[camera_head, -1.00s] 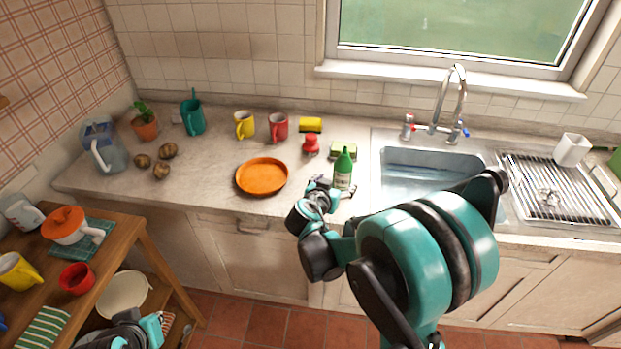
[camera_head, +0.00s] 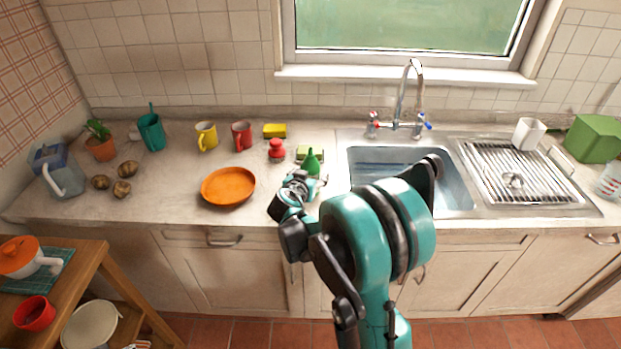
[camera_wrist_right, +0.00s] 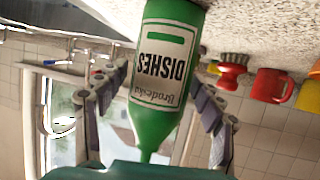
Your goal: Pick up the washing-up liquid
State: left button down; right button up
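The washing-up liquid (camera_head: 313,161) is a green bottle standing on the counter just left of the sink. Its lower part is hidden behind my right gripper (camera_head: 304,185) in the head view. In the right wrist view the bottle (camera_wrist_right: 165,75) shows its white label reading "DISHES", with its neck pointing down the picture. The fingers of my right gripper (camera_wrist_right: 158,85) are spread on either side of the bottle, close to it, and look open. Whether a fingertip touches it is hard to tell. My left gripper is not in view.
Mugs and a yellow sponge (camera_head: 275,130) stand farther back.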

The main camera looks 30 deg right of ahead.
jog(key=c, duration=1)
jog(key=shift+o, duration=0.2)
jog(key=shift+r, duration=0.1)
